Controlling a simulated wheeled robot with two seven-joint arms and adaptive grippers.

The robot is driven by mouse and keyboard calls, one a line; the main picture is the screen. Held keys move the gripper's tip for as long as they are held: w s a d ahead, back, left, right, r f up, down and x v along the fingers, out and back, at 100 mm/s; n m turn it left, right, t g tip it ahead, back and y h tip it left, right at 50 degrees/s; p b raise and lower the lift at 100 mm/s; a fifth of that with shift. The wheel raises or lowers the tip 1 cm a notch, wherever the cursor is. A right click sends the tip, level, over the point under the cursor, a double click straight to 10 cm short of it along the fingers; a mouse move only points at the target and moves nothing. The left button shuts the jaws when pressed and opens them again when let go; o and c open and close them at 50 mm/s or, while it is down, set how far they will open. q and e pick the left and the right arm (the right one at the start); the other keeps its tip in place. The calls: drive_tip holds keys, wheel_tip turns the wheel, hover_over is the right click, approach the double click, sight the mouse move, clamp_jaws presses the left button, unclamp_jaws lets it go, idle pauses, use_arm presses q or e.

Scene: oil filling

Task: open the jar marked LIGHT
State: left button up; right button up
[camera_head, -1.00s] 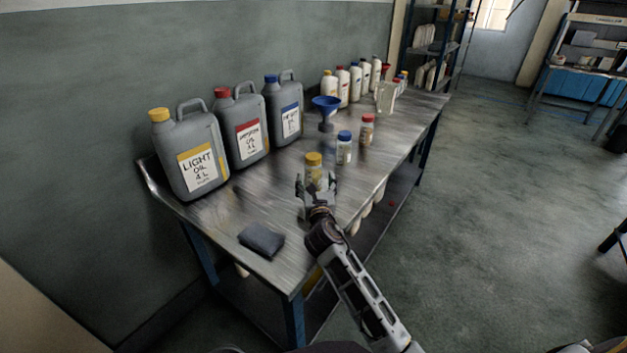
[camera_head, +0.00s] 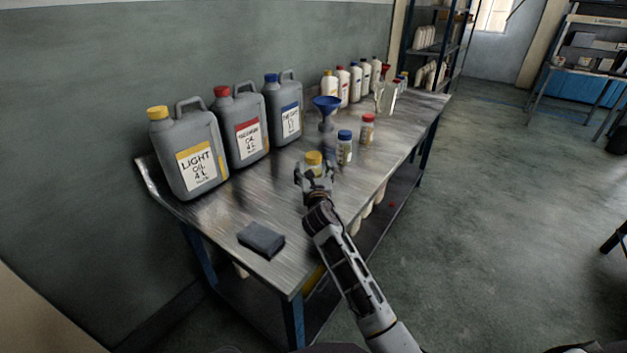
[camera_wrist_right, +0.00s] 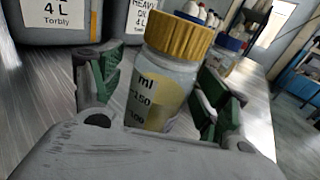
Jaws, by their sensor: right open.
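A small clear jar with a yellow cap (camera_head: 314,158) stands upright near the front of the metal table; its lower part is hidden behind my right gripper (camera_head: 314,177). The right wrist view shows its ribbed yellow cap (camera_wrist_right: 180,38) and a clear body with an ml scale and yellowish contents. The word LIGHT is not readable on it there. The cap looks seated on the jar. My right gripper (camera_wrist_right: 162,85) is open, with one green-padded finger on each side of the jar body, below the cap. Gaps show between fingers and jar. My left gripper is not in view.
A blue-capped jar (camera_head: 345,147) and a red-capped jar (camera_head: 367,129) stand behind. A blue funnel (camera_head: 327,108) is beyond. Large cans, including the LIGHT OIL can (camera_head: 188,150), line the wall. A dark cloth-like block (camera_head: 261,239) lies at the near end, with bare table around.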

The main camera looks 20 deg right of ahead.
sight(314, 154)
idle(0.4)
drive_tip(key=c, duration=1.2)
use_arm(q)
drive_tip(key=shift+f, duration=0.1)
use_arm(e)
drive_tip(key=shift+r, duration=0.25)
drive_tip(key=shift+r, duration=0.15)
wheel_tip(314, 154, up, 8)
drive_tip(key=p, duration=0.3)
drive_tip(key=shift+f, duration=0.25)
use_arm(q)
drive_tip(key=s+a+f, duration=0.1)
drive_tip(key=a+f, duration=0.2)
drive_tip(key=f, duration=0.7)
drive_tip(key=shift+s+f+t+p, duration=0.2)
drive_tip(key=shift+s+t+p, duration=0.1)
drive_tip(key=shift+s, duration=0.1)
use_arm(e)
drive_tip(key=shift+r, duration=0.9)
